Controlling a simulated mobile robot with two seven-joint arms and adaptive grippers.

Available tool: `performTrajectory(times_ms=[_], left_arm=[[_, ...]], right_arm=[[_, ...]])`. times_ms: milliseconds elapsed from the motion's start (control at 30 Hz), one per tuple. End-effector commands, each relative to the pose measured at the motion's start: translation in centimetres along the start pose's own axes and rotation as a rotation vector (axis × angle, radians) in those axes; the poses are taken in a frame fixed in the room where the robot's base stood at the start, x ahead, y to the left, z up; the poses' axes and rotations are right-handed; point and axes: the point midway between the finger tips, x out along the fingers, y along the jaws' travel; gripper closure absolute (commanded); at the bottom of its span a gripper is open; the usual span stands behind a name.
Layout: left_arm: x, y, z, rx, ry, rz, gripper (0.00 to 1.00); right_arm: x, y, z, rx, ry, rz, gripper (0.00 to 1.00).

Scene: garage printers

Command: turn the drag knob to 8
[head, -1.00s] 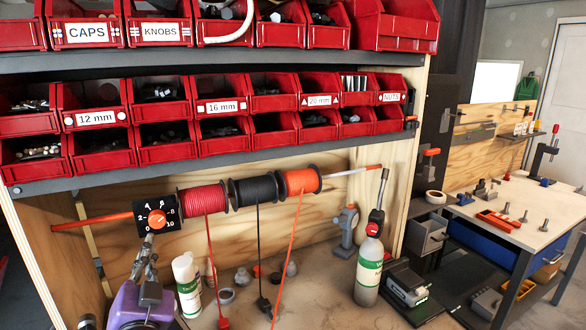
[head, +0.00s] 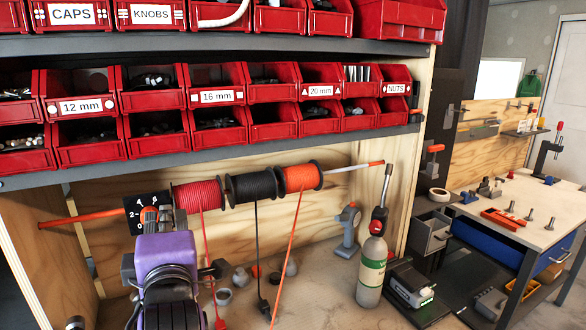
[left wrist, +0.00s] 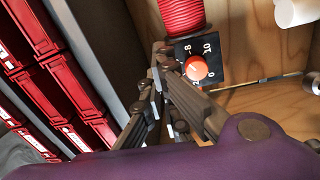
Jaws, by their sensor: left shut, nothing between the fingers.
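The drag knob is a round orange-red knob (left wrist: 196,67) on a small black dial plate (left wrist: 208,48) with white numbers, seen in the left wrist view. I cannot make out a pointer on it. In the head view, the dial plate (head: 134,212) hangs at the left end of the spool rod, and my purple left arm hides its knob and right side. My left gripper (head: 158,216) is in front of the plate. In the left wrist view its dark fingers (left wrist: 163,58) are shut and empty, just left of the knob in the picture. My right gripper is not in view.
Red (head: 198,195), black (head: 254,187) and orange (head: 300,177) spools sit on the rod right of the dial. A shelf of red bins (head: 90,141) hangs above. A grey-green bottle (head: 371,271) stands on the bench right of the hanging cords.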

Motion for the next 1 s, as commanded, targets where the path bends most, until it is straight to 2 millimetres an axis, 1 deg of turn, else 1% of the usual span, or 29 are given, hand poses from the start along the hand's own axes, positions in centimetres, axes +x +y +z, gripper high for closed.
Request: performTrajectory(times_ms=[33, 100, 200, 300, 400, 567, 1000], left_arm=[[-0.1, -0.3, -0.2, -0.098, 0.008, -0.018, 1.00], [-0.3, -0.7, -0.5, -0.234, 0.022, -0.041, 1.00], [-0.4, -1.3, -0.8, -0.397, 0.042, -0.066, 1.00], [-0.5, -1.8, -1.0, -0.516, 0.058, -0.084, 1.00], [-0.5, -2.1, -1.0, -0.591, 0.065, -0.090, 1.00], [0.1, -2.1, -1.0, -0.628, 0.066, -0.089, 1.00], [5.2, -2.6, -1.1, -0.633, 0.067, -0.090, 1.00]], right_arm=[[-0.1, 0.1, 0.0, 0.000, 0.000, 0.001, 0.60], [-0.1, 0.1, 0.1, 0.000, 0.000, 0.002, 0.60], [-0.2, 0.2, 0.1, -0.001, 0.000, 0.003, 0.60], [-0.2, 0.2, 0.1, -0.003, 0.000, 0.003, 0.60], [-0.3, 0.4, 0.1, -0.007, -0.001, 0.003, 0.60], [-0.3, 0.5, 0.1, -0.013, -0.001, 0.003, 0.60], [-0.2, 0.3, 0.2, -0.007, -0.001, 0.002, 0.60]])
